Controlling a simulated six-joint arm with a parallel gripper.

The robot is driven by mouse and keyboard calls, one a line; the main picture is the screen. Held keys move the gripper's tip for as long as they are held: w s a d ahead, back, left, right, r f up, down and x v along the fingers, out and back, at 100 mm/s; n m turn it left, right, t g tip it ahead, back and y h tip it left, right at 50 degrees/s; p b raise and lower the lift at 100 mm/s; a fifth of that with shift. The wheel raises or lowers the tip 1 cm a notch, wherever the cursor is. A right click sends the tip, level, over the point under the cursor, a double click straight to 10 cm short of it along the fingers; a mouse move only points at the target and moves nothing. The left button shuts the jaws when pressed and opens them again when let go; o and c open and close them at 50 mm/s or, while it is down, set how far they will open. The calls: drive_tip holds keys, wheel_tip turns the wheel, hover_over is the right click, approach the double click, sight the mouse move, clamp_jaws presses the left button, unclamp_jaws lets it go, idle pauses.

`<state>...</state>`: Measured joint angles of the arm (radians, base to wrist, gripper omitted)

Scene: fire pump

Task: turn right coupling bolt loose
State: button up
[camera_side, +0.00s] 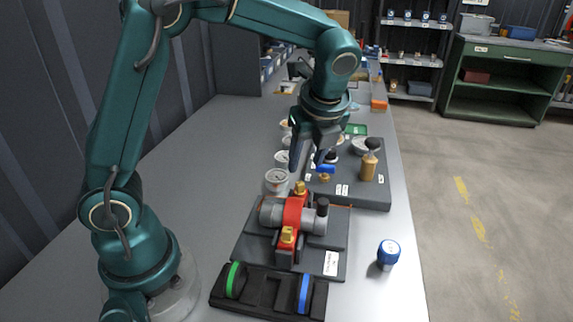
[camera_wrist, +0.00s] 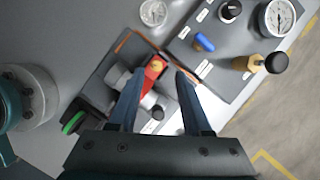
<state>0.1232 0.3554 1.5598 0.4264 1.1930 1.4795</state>
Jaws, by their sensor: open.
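The fire pump has a grey cylinder (camera_side: 270,212) with a red coupling band (camera_side: 293,213) across it. One yellow bolt (camera_side: 300,188) stands on the band's far side and another yellow bolt (camera_side: 287,238) on its near side. I cannot tell which is the right one. My gripper (camera_side: 306,163) points down above the far side of the pump, open and empty. In the wrist view its fingers (camera_wrist: 160,76) stand apart, with a yellow-topped bolt (camera_wrist: 155,66) on red showing between their tips. The near bolt is hidden there.
A black holder (camera_side: 265,292) with a green ring (camera_side: 234,280) and a blue ring (camera_side: 305,292) lies in front. Behind are a cup (camera_side: 276,181) and a dark board (camera_side: 372,193) with a brass fitting (camera_side: 369,167). The table's left is clear.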

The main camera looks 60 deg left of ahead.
sight(300, 183)
drive_tip(key=shift+s+f, duration=0.1)
drive_tip(key=shift+f, duration=0.8)
drive_tip(key=shift+s+x, duration=0.1)
drive_tip(key=shift+x, duration=1)
drive_tip(key=shift+s+x, duration=0.15)
drive_tip(key=shift+x, duration=0.95)
drive_tip(key=shift+w, duration=0.2)
clamp_jaws()
